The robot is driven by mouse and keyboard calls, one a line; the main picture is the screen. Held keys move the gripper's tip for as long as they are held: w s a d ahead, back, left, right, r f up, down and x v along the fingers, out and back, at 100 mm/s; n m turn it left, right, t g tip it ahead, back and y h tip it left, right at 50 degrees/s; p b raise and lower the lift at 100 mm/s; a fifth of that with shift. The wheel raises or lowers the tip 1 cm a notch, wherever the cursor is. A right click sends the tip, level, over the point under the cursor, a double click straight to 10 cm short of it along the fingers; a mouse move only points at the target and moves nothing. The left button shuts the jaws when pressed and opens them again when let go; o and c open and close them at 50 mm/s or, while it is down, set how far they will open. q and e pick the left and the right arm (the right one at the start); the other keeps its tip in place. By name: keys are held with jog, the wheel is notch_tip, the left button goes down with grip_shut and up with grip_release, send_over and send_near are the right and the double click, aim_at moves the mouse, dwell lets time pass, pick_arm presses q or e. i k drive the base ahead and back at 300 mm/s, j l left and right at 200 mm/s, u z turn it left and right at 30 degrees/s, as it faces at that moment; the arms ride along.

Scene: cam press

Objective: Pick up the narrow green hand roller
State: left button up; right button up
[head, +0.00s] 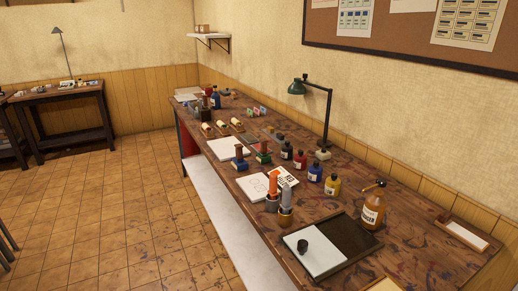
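I cannot clearly make out a narrow green hand roller on the long wooden workbench (400,215). A small dark-handled thing with a green base (263,158) stands near the middle of the bench; it is too small to tell whether it is a roller. A similar thing with a blue base (240,163) stands to its left. Several small pale-and-dark things (222,125) lie farther back and may be rollers. Neither of my grippers is in view.
Ink bottles, including a yellow one (332,186) and a large amber one (373,212), stand along the bench. A dark tray (347,232) lies near. The tiled floor (120,210) left of the bench is clear.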

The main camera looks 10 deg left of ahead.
aim_at(262, 157)
jog(key=z, duration=0.25)
jog(key=i+j+z, duration=0.15)
jog(key=j+z, duration=0.2)
jog(key=z, duration=0.15)
jog(key=i+j+z, duration=0.1)
jog(key=j+z, duration=0.4)
jog(key=l, duration=0.1)
